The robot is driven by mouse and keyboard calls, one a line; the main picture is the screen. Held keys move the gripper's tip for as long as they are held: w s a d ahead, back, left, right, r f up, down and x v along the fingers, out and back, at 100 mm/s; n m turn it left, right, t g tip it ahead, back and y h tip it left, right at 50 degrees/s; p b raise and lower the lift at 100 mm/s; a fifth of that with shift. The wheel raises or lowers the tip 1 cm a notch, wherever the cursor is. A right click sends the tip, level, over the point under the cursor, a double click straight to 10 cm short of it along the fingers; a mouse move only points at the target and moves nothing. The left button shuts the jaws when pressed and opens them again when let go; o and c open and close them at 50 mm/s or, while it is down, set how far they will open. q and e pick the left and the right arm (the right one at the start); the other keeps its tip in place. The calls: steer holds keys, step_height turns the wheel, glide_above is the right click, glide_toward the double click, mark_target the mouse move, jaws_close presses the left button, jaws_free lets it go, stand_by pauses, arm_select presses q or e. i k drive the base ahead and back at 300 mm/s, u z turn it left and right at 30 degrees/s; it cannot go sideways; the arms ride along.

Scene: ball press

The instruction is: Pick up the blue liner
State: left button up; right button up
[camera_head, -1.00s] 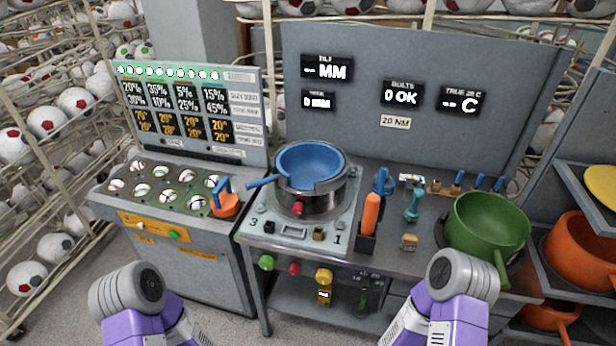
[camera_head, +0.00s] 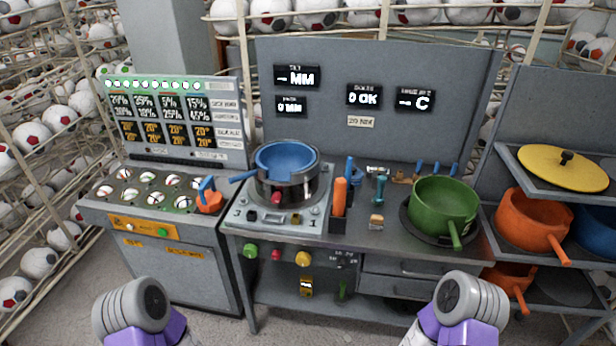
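The blue liner (camera_head: 287,160) is a round blue bowl shape with a handle pointing left. It sits in the dark metal ring (camera_head: 290,190) of the press on the bench. My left arm (camera_head: 135,308) and my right arm (camera_head: 465,303) show at the bottom edge, well short of the bench. Only arm links show; the fingers of both grippers are out of view.
A green pot (camera_head: 443,205) stands on the right of the bench. An orange-handled tool (camera_head: 340,196) stands upright beside the press. A ball tray (camera_head: 150,188) is at left. Shelves at right hold orange pots (camera_head: 532,220) and a yellow lid (camera_head: 562,167). Floor shows in front.

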mark_target(279, 160)
steer(key=z, duration=0.2)
steer(key=i, duration=0.7)
steer(key=u, duration=1.45)
